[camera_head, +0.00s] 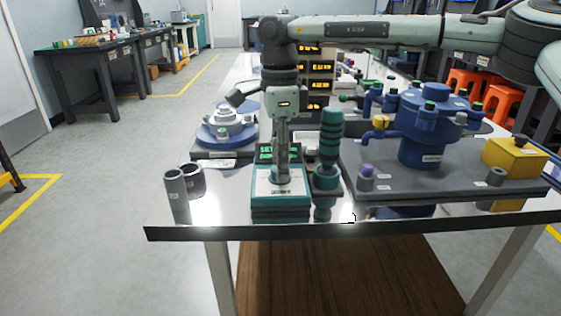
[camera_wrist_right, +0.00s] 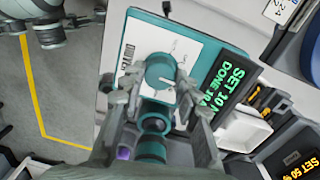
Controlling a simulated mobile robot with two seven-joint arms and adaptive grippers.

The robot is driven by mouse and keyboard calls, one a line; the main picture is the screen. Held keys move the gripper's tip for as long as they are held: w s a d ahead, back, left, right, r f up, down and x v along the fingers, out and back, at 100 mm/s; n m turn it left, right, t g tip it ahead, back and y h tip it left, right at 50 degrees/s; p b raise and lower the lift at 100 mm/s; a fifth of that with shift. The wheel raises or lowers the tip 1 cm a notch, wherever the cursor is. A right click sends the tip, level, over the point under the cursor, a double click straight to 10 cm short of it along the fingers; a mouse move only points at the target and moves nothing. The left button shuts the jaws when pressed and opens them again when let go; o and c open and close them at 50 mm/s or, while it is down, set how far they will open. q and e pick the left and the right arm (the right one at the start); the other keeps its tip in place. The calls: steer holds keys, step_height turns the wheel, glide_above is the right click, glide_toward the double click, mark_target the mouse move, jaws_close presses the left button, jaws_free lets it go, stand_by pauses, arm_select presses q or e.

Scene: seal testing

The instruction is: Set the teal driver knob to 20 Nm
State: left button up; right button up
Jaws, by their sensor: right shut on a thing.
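The teal knob (camera_wrist_right: 160,70) sits on the white top plate of the teal setting box (camera_wrist_right: 213,38), seen in the right wrist view. It carries a pale pointer mark. The box's green display (camera_wrist_right: 228,82) reads SET 10 and DONE 10, with the line ends cut off. My right gripper (camera_wrist_right: 160,84) is shut on the knob, a finger on each side. In the head view, my right gripper (camera_head: 282,178) reaches straight down to the box (camera_head: 280,212), mostly hiding the knob. The teal driver (camera_head: 330,135) stands upright just right of the box. My left gripper is not in view.
Two grey cups (camera_head: 176,188) stand left of the box near the table's front edge (camera_head: 345,229). A blue valve body (camera_head: 422,152) on a dark plate and a yellow box (camera_head: 512,160) stand to the right. A blue round fixture (camera_head: 226,130) stands behind left.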

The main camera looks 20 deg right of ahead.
steer(key=m, duration=0.3)
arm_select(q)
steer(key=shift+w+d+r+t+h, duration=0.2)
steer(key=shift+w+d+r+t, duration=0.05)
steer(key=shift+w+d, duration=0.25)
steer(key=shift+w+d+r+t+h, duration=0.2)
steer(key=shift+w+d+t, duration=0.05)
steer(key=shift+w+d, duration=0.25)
arm_select(e)
steer(key=shift+m, duration=1.9)
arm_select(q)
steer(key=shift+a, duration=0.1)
arm_select(e)
steer(key=o, duration=1.2)
steer(key=shift+c, duration=0.2)
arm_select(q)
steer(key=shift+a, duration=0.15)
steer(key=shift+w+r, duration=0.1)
arm_select(e)
step_height(320, 180, up, 12)
steer(key=shift+w+d, duration=0.15)
steer(key=shift+d, duration=0.05)
